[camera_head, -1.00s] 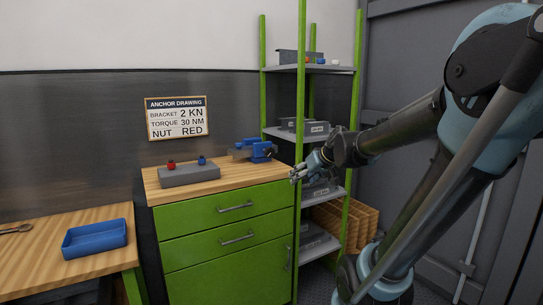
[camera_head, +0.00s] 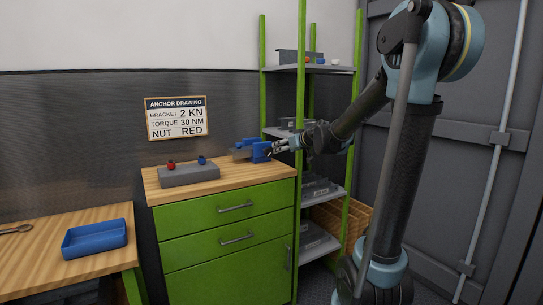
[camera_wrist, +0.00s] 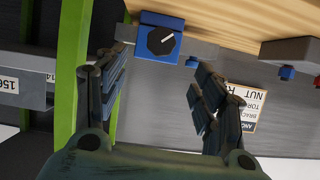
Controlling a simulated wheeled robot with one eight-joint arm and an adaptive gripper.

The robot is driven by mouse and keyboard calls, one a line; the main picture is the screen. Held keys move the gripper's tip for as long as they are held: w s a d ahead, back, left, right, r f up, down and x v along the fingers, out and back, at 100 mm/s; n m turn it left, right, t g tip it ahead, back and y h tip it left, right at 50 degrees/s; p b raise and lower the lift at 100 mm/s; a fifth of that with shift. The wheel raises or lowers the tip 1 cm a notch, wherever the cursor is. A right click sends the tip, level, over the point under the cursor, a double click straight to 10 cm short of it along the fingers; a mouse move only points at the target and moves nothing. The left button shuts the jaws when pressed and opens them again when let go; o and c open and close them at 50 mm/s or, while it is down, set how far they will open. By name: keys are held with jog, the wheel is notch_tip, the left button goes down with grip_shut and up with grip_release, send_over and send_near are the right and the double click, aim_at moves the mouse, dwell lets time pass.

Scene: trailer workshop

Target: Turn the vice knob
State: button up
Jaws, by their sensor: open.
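The blue vice (camera_head: 254,149) sits at the back right of the green cabinet's wooden top. In the wrist view the vice (camera_wrist: 148,22) shows at the top, with its dark round knob (camera_wrist: 161,41) facing the camera; a white line on the knob slants up to the right. My gripper (camera_head: 277,147) is just right of the vice, close to its knob side. In the wrist view my gripper (camera_wrist: 160,62) is open, its two fingers apart, with nothing between them. The knob lies between and beyond the fingertips. I cannot tell whether either finger touches the vice.
A grey block (camera_head: 189,176) with a red and a blue piece stands left of the vice. A green shelf post (camera_head: 301,100) rises close by my gripper. A wall sign (camera_head: 177,118) hangs behind. A blue tray (camera_head: 95,239) lies on the left bench.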

aim_at(271, 152)
jog(key=x, duration=1.4)
jog(key=shift+f, duration=0.1)
jog(key=c, duration=1.1)
